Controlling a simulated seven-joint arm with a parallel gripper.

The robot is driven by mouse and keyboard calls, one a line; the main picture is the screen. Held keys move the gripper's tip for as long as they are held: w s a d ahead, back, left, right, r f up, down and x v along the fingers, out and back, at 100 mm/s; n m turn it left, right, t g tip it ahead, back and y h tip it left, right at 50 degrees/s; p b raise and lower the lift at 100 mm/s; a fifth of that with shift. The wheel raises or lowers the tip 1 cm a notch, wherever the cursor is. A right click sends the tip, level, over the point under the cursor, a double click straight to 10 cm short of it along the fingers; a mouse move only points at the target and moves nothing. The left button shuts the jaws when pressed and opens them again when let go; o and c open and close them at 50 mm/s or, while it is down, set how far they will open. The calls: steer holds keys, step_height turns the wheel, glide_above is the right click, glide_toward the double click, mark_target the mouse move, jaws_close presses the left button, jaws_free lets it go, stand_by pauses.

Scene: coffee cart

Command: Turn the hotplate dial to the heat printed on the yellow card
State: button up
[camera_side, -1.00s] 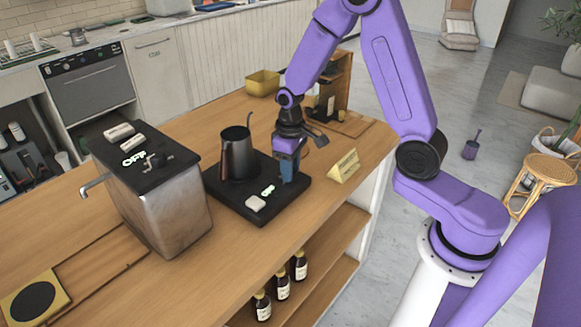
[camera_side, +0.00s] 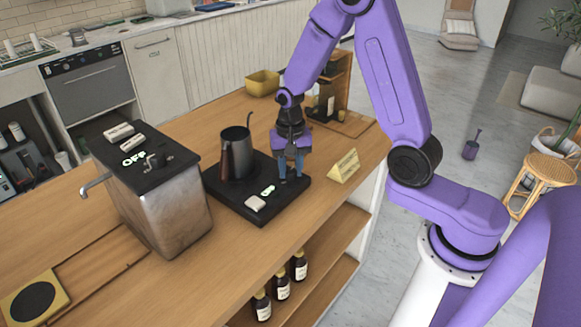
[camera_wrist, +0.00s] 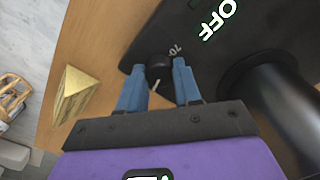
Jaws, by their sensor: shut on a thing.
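The black hotplate (camera_side: 232,203) lies on the wooden counter, with a dark kettle (camera_side: 237,155) standing on it. In the wrist view, my gripper (camera_wrist: 159,72) has its blue fingers on both sides of the round black dial (camera_wrist: 158,64), shut on it. The dial has a pale pointer line, and a "70" mark is printed beside it. The hotplate's lit sign (camera_wrist: 219,18) reads OFF. In the side view, my gripper (camera_side: 290,178) points down at the hotplate's right corner and hides the dial. The yellow card (camera_side: 344,167) stands right of the hotplate; its print is too small to read.
A steel box with a tap (camera_side: 165,210) and its own OFF sign stands left of the hotplate. A yellow bin (camera_side: 262,82) and a wooden rack (camera_side: 333,92) are behind. The kettle is close to my gripper. Bottles (camera_side: 282,288) stand on the shelf below.

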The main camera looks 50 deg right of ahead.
mark_target(290, 170)
steer(key=shift+m, duration=1.4)
steer(key=o, duration=1)
steer(key=shift+o, duration=0.2)
step_height(290, 170, up, 18)
steer(key=shift+f, duration=0.25)
